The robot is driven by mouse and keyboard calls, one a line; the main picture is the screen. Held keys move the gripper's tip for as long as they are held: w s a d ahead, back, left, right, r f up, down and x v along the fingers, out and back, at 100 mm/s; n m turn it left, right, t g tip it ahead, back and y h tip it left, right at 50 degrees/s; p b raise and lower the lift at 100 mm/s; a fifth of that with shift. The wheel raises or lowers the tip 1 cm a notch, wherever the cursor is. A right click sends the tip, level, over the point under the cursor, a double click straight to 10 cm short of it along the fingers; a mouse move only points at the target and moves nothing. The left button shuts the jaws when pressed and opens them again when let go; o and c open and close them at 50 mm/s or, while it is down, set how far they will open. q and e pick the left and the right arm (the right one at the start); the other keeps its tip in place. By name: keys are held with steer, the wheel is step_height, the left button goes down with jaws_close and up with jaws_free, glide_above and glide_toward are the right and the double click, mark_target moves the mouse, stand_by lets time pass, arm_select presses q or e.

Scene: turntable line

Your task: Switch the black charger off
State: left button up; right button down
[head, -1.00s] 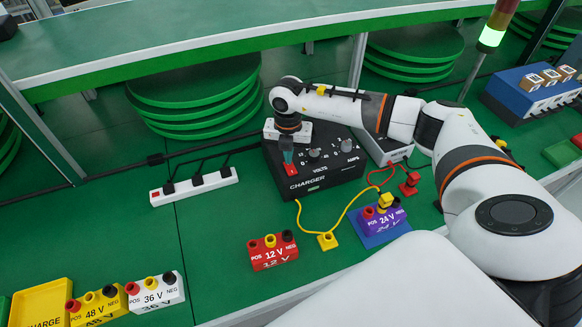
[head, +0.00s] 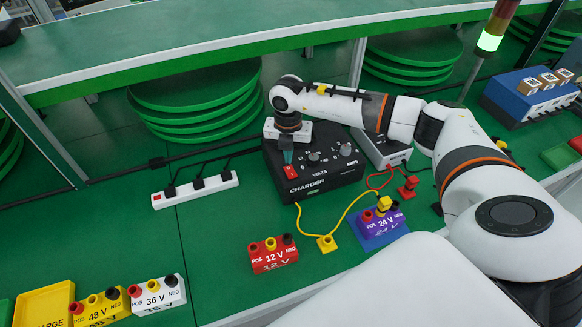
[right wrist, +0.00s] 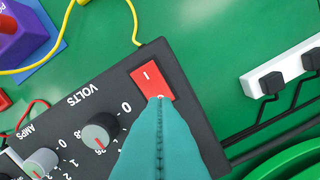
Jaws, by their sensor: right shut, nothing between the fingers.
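The black charger (head: 325,183) stands on the green table in the head view, with dials marked VOLTS and AMPS. Its red rocker switch (head: 290,173) is at the front left of its top. In the right wrist view the switch (right wrist: 149,77) shows an "I" mark, and its other end is partly covered by my fingertips. My right gripper (head: 288,160) is shut and empty, pointing down over the switch. In the right wrist view its teal fingertips (right wrist: 160,99) are at the switch's "O" end; I cannot tell whether they touch it. My left gripper is out of view.
A white power strip (head: 220,187) with plugs lies left of the charger. Red and yellow leads run from the charger; a purple 24 V battery (head: 383,222) and a red 12 V battery (head: 272,258) stand in front. A green shelf (head: 180,45) spans the back.

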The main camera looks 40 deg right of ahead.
mark_target(289, 168)
step_height(289, 168, up, 5)
steer(key=p, duration=0.2)
steer(key=shift+f+p, duration=0.2)
steer(key=shift+p, duration=0.15)
steer(key=shift+f, duration=0.1)
